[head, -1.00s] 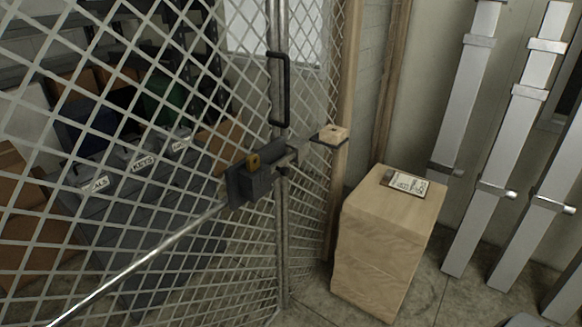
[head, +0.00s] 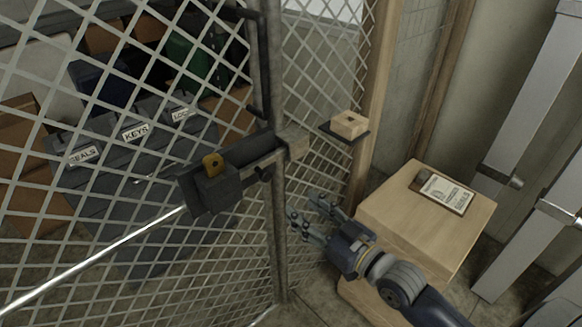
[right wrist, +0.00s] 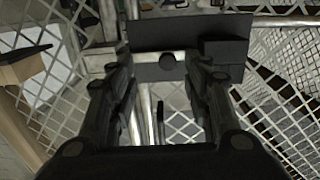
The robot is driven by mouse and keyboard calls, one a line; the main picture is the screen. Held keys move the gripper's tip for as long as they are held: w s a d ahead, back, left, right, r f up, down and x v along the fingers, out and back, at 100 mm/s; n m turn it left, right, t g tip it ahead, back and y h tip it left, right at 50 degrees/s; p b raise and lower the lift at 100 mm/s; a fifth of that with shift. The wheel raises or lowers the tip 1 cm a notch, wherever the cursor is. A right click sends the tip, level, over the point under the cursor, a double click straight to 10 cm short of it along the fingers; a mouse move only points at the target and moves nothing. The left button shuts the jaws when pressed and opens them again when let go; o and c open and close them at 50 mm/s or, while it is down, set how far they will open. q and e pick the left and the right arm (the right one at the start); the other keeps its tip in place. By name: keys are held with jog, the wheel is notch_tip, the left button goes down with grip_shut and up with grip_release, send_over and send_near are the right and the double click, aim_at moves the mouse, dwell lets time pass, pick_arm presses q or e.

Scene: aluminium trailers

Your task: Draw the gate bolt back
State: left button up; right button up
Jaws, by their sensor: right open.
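The gate bolt's dark housing (head: 240,168) sits on the mesh gate, with a brass-coloured piece (head: 212,162) at its left. A small dark knob (head: 263,174) sticks out below the housing. My left gripper is out of view.
A wooden block on a dark plate (head: 348,124) is fixed by the wooden post. A wooden crate (head: 425,215) with a clipboard (head: 446,192) stands behind my right arm. A black handle (head: 262,60) is above the bolt. Labelled grey boxes (head: 130,150) are behind the mesh.

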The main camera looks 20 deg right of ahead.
jog(key=r, duration=0.2)
jog(key=p, duration=0.1)
send_near(267, 177)
jog(key=w, duration=0.2)
jog(key=p+x, duration=0.1)
jog(key=x, duration=0.4)
jog(key=shift+w+a, duration=0.2)
jog(key=shift+a, duration=0.05)
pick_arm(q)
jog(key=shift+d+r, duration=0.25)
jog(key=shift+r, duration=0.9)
pick_arm(e)
jog(key=shift+w+a+f, duration=0.15)
jog(key=shift+w+a, duration=0.05)
jog(key=shift+w, duration=0.3)
grip_shut()
pick_arm(q)
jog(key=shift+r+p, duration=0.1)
jog(key=shift+p, duration=0.2)
pick_arm(e)
jog(key=shift+s, duration=0.1)
